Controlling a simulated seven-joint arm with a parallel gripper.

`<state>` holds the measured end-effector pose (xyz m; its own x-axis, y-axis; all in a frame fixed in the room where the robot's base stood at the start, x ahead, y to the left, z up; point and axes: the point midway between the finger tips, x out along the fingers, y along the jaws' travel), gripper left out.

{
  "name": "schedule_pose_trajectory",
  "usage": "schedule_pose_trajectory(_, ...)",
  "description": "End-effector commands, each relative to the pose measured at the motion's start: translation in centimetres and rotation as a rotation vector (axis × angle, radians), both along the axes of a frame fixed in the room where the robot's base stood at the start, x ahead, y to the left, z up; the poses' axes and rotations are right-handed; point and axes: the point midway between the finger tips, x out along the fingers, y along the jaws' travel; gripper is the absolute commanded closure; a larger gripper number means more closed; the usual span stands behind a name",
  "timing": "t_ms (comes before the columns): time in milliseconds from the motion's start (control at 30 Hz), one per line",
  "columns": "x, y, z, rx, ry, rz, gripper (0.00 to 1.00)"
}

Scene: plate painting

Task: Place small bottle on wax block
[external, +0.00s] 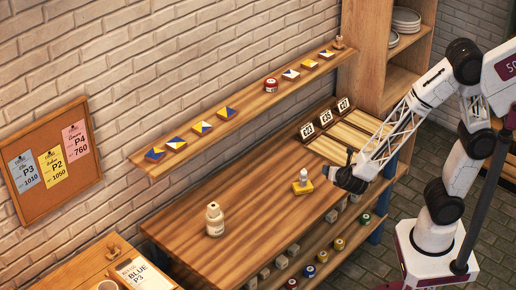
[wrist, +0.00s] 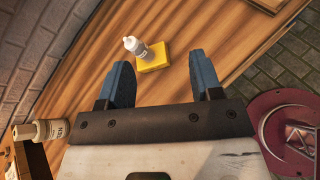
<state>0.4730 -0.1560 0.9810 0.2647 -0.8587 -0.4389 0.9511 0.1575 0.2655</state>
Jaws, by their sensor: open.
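A small white bottle (external: 302,175) stands upright at a yellow wax block (external: 303,188) on the wooden table. In the external view it appears to rest on top of the block. In the wrist view the small bottle (wrist: 135,46) overlaps the left part of the block (wrist: 154,58); its exact contact is hard to make out. My gripper (external: 339,174) is just right of them in the external view. In the wrist view my gripper (wrist: 161,76) has its two blue fingers spread apart with nothing between them, the bottle and block lying beyond the fingertips.
A larger cream bottle (external: 215,221) stands at the table's front left, clear of my gripper. Framed number cards (external: 325,117) and wooden slats stand at the table's back right. A wall shelf (external: 240,104) holds colored tiles and a red jar (external: 271,85). The table's middle is clear.

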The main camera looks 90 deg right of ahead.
Motion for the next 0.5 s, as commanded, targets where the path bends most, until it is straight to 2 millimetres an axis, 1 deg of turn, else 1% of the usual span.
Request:
schedule_pose_trajectory(33, -0.9, 0.1, 1.1, 0.038, -0.043, -0.058, 0.41)
schedule_pose_trajectory(267, -4.9, 1.2, 4.2, 0.240, -0.223, -0.332, 0.41)
schedule_pose_trajectory(500, -8.6, 3.7, 7.0, 0.474, -0.405, -0.601, 0.41)
